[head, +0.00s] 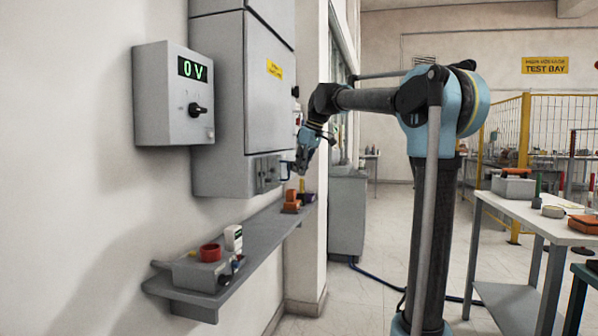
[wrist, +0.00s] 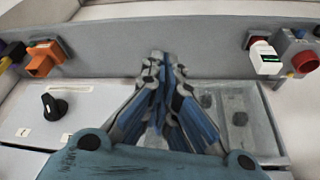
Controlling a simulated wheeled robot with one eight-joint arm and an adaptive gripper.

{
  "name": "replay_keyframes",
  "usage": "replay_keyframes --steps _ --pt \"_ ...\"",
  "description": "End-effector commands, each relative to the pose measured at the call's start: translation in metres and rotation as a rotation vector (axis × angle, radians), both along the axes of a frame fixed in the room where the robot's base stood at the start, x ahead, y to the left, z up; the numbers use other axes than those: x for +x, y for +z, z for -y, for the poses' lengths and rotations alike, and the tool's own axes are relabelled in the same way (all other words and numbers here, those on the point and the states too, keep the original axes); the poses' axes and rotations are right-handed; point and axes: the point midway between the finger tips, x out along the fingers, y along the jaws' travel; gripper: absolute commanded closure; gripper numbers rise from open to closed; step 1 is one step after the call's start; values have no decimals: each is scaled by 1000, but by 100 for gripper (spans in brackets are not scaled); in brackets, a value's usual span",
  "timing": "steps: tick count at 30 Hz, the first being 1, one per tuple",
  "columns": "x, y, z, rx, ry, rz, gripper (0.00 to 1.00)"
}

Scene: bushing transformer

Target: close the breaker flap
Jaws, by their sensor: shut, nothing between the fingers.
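My gripper (head: 301,168) is at the lower right edge of the grey cabinet (head: 217,90), beside a small grey breaker box (head: 267,173) with dark parts on its front. In the wrist view my gripper (wrist: 165,60) is shut and empty, its fingertips together over a pale panel. A grey plate (wrist: 238,118) with dark round spots lies right of the fingers and partly behind them. It may be the breaker flap or the breaker's face; I cannot tell which. Whether the flap is open or touched by the fingers is unclear.
A black rotary knob (wrist: 55,104) is left of my fingers. A grey shelf (head: 255,233) below the cabinet holds orange blocks (head: 291,203), a red round part (head: 210,252) and a white item (head: 233,238). A box reading 0 V (head: 165,95) hangs left. A table (head: 535,215) stands right.

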Motion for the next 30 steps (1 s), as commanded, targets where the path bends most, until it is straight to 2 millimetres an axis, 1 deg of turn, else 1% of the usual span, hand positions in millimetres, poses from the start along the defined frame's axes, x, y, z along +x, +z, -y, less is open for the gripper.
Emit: replay_keyframes --steps 1,5,6,12,15,19,24,28,30 --pt "-2 0 7 0 -1 0 100" --pt "-10 1 24 0 5 -2 100" --pt "-10 11 25 0 6 -1 100" --pt "-16 48 37 0 6 -2 100" --pt "-19 64 43 0 7 -2 100" --pt "-21 80 49 0 7 -2 100" --pt "-23 91 53 0 7 -2 100" --pt "-24 93 54 -1 7 -1 100" --pt "-26 90 56 -1 -1 -4 100"
